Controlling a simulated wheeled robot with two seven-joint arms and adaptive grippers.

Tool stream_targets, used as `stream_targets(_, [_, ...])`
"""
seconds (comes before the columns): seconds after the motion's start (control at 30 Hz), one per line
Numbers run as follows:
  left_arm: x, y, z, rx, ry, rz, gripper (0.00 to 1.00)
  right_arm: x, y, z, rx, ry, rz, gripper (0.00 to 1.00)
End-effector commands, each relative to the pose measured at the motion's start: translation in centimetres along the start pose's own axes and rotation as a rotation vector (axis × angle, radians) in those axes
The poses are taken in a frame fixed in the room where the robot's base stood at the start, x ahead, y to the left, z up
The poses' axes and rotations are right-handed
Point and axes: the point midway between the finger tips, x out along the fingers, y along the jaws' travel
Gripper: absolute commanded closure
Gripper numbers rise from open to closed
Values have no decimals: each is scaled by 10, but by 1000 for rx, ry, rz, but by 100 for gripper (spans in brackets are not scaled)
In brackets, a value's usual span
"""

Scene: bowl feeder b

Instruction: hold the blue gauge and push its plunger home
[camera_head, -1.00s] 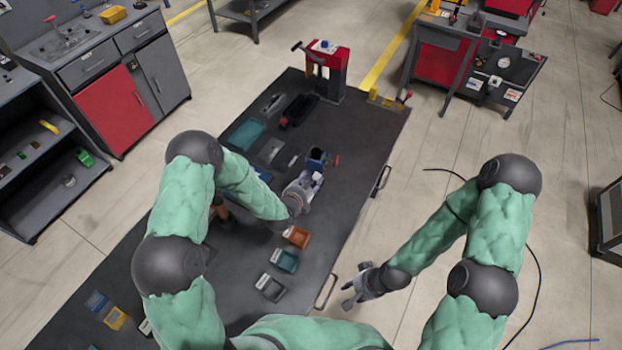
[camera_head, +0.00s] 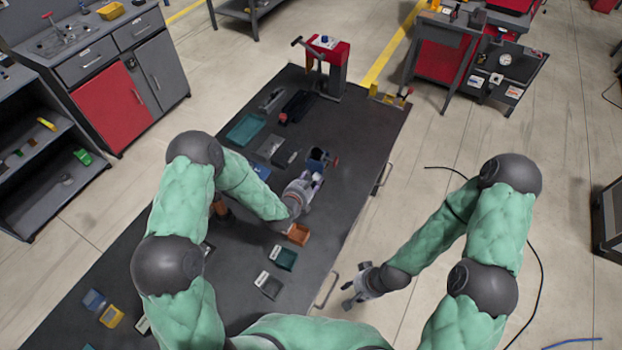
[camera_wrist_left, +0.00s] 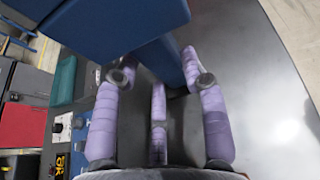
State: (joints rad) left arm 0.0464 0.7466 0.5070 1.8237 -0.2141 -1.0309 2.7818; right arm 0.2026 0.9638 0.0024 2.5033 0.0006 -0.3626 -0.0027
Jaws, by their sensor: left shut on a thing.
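The blue gauge (camera_head: 318,158) stands on the dark table top, near its right edge in the head view. A small red part (camera_head: 336,161) shows at its right side; I cannot tell how far the plunger is in. My left gripper (camera_head: 316,174) is at the gauge's near side. In the left wrist view, the gauge's large blue body (camera_wrist_left: 120,22) fills the top, and its narrower blue part (camera_wrist_left: 163,62) lies between the purple fingers of the left gripper (camera_wrist_left: 160,78). My right gripper (camera_head: 352,288) is empty, fingers spread, beyond the table's right edge.
A red stand (camera_head: 329,68) with a lever is at the table's far end.

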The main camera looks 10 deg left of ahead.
Motion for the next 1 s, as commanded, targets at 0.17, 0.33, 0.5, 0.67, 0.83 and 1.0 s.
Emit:
stream_targets(0.17, [2, 1, -4, 1, -4, 1, 100, 5, 2, 0, 0, 0, 0, 61])
stream_targets(0.33, [4, 1, -7, 1, -4, 1, 100, 9, 3, 0, 0, 0, 0, 61])
stream_targets(0.5, [6, 1, -11, 1, -4, 1, 100, 12, 4, 0, 0, 0, 0, 61])
stream_targets(0.67, [7, 1, -15, 1, -3, 1, 100, 16, 6, -1, 0, 0, 0, 61])
stream_targets(0.83, [9, 1, -19, 1, -3, 1, 100, 20, 7, -1, 0, 0, 0, 61])
stream_targets(1.0, [10, 1, -23, 1, -3, 1, 100, 23, 8, -1, 0, 0, 0, 61])
